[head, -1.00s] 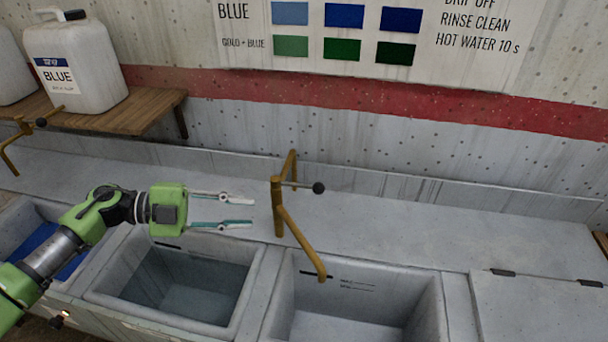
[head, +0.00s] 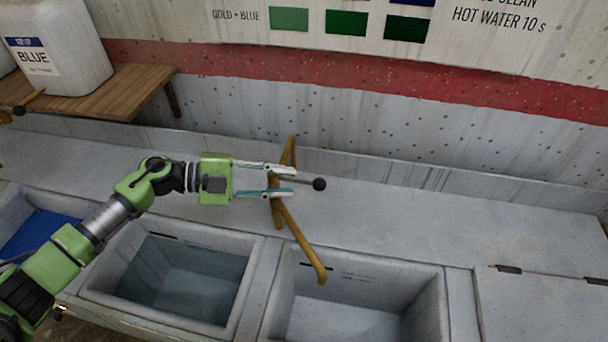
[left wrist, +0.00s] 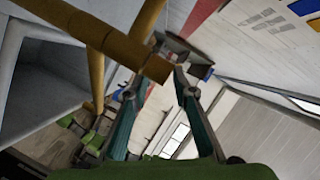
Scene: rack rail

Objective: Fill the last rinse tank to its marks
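A brass tap (head: 282,215) stands on the ledge behind the tanks, its spout angled over a grey tank (head: 440,310) with short dark marks (head: 360,277) on its inner back wall. I see no water stream from the spout, and the tank's floor looks pale. The tap's lever ends in a black knob (head: 319,184). My left gripper (head: 281,181) is open, with its fingers apart at the height of the lever, by the tap's top. In the left wrist view the brass tap (left wrist: 120,45) crosses in front of the fingertips; contact is unclear. My right gripper is out of view.
A middle tank (head: 240,305) and a tank with blue contents (head: 40,235) lie to the left. A closed lid (head: 540,305) covers the right end. A white jug labelled BLUE (head: 70,45) stands on a wooden shelf (head: 125,95). The ledge right of the tap is clear.

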